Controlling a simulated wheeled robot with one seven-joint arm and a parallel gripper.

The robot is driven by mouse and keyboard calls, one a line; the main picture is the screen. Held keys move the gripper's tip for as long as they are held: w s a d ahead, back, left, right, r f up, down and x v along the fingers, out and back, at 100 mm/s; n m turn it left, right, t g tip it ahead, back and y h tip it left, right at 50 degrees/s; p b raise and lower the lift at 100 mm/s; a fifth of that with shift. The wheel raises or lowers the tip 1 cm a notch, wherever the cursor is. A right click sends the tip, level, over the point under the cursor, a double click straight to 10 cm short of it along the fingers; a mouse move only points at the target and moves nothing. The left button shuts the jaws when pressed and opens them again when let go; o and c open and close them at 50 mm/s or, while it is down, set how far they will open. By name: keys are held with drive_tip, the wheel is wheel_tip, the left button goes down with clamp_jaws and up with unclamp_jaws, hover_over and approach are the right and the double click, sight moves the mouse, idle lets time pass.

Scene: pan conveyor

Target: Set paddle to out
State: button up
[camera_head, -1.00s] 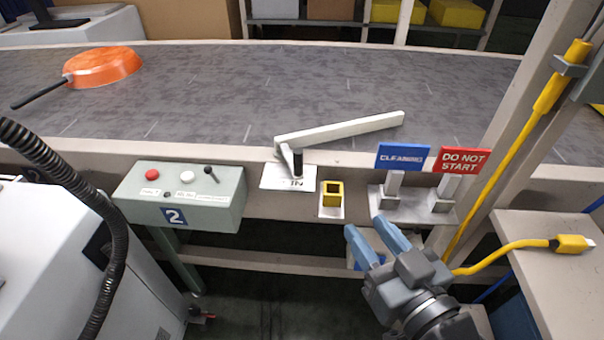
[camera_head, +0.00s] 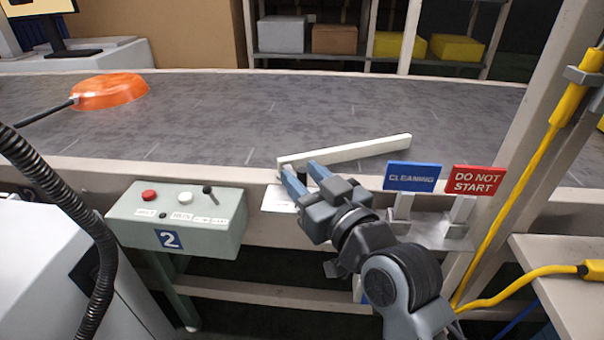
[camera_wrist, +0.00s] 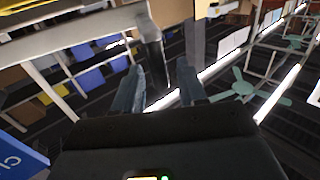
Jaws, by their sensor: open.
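The paddle (camera_head: 350,150) is a pale bar lying slantwise over the grey conveyor belt, its near end at the front rail. My gripper (camera_head: 300,173) is at that near end, over the lever's place, and hides the lever in the head view. In the wrist view a lever with a pale arm and a black grip (camera_wrist: 154,62) shows between the open fingers of my gripper (camera_wrist: 157,75); I cannot tell whether they touch it. The white label plate (camera_head: 277,201) under the lever is partly covered, and its word cannot be read now.
An orange pan (camera_head: 110,91) lies on the belt (camera_head: 215,115) at the left. A green control box (camera_head: 178,222) marked 2 stands left of my gripper. Blue CLEANING (camera_head: 411,177) and red DO NOT START (camera_head: 473,180) signs stand at the right, close to my arm.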

drive_tip(key=shift+w+a, duration=0.25)
drive_tip(key=shift+w, duration=0.3)
clamp_jaws()
